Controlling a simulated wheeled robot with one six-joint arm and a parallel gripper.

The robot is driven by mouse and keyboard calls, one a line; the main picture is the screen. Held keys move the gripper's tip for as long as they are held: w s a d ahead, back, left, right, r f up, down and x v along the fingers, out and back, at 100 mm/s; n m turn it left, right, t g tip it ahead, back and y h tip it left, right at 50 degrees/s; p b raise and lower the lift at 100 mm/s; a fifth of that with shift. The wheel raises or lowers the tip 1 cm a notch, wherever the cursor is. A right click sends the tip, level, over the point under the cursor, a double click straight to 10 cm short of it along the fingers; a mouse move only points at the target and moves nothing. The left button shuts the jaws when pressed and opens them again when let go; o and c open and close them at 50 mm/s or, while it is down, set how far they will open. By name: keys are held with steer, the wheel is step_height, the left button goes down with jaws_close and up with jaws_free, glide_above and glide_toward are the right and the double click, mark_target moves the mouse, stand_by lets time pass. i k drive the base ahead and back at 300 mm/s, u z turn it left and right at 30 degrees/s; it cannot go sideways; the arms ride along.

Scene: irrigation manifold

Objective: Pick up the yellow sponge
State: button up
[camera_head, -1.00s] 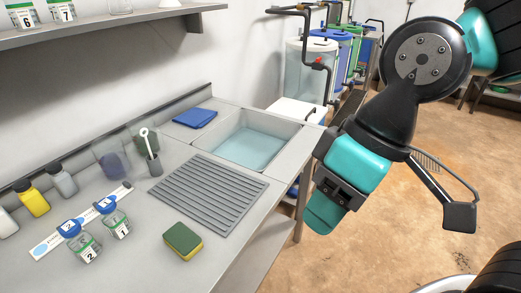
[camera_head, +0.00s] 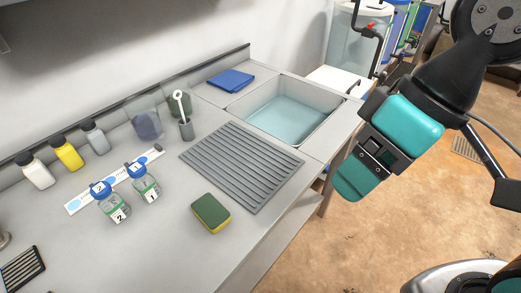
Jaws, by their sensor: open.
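The yellow sponge (camera_head: 211,213) has a green top face and yellow sides. It lies flat on the grey counter, near the front edge, just below the ribbed drain mat and right of two small jars. My gripper (camera_head: 384,152), black with teal parts, hangs to the right of the counter, above the floor and well apart from the sponge. It is open and nothing shows between its fingers. The sponge is fully in view.
Jars labelled 2 (camera_head: 112,205) and 1 (camera_head: 145,185) stand left of the sponge. The ribbed mat (camera_head: 240,165) and a water-filled sink (camera_head: 290,115) lie behind it. Bottles, a brush holder (camera_head: 186,130) and a blue cloth (camera_head: 231,80) line the back. Counter around the sponge is clear.

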mark_target(213, 214)
steer(key=u, duration=3.35)
steer(key=k, duration=0.75)
steer(key=z, duration=1.3)
